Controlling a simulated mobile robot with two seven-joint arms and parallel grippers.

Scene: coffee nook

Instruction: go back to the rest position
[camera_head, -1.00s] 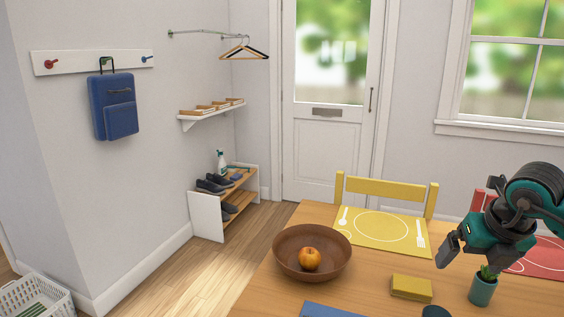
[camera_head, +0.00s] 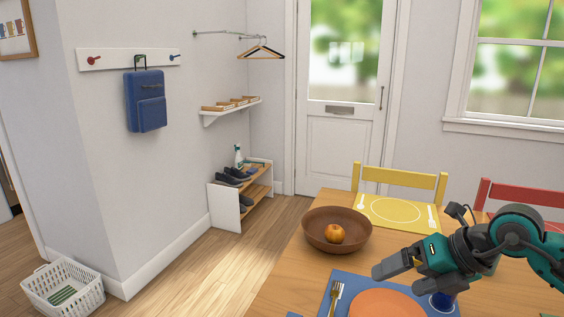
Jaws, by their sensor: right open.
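My right gripper (camera_head: 392,264) reaches in from the right over the wooden table (camera_head: 285,277). Its fingers point left and look empty, in front of the brown bowl (camera_head: 316,240) in the picture. My left gripper is not in view. The bowl holds one orange-red fruit (camera_head: 335,234). Below the right gripper, a blue placemat (camera_head: 340,276) carries an orange plate (camera_head: 385,304) and a fork (camera_head: 336,298). A dark blue cup (camera_head: 443,301) shows partly under my right wrist.
A yellow chair (camera_head: 400,177) and a red chair (camera_head: 520,194) stand at the table's far side. A yellow placemat (camera_head: 385,205) lies behind the bowl. A white basket (camera_head: 88,296) stands on the floor at left. Open floor (camera_head: 200,270) lies between it and the table.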

